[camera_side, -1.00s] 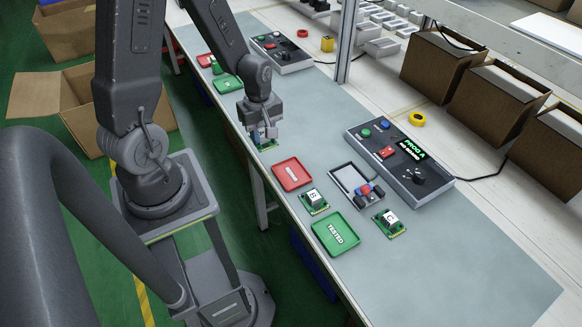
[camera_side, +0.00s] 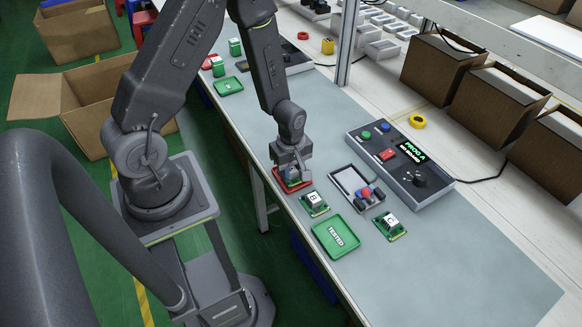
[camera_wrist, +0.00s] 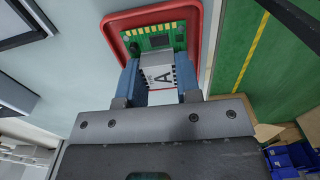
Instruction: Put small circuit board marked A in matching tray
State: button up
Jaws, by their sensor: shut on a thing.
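The small green circuit board marked A (camera_wrist: 152,37) shows in the wrist view, its white label block between my fingers. My gripper (camera_wrist: 158,80) is shut on it with blue finger pads on both sides. The red tray (camera_wrist: 212,35) lies directly under the board. In the side view my gripper (camera_side: 292,172) is over the red tray (camera_side: 299,188), hiding much of it and most of the board. Whether the board touches the tray floor I cannot tell. A green tray marked TESTED (camera_side: 336,236) lies nearer the front, flat and empty.
Board B (camera_side: 314,204) lies close beside the red tray, and board C (camera_side: 390,227) farther right. A grey open fixture (camera_side: 344,176) sits by a control box (camera_side: 408,170) reading PROG A.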

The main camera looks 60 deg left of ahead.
jog(key=shift+f, duration=0.15)
jog(key=o, duration=0.6)
jog(key=s+d+r+m+t, duration=0.15)
jog(key=r+m, duration=0.25)
jog(key=r, duration=0.8)
jog(key=s+d+r+m+t, duration=0.1)
jog(key=d+r+m, duration=0.15)
jog(key=r, duration=0.85)
jog(key=s+d+r+m+t, duration=0.1)
jog(key=s+r+m, duration=0.1)
jog(key=r+m, duration=0.1)
jog(key=s+r+m+t, duration=0.1)
jog(key=s+r+m, duration=0.2)
jog(key=m, duration=0.1)
jog(key=s+d+r+m+t, duration=0.1)
jog(key=s+r+m, duration=0.2)
jog(key=m, duration=0.1)
jog(key=shift+s+d+r+m, duration=0.2)
jog(key=shift+d+r+m, duration=0.1)
jog(key=shift+r, duration=0.1)
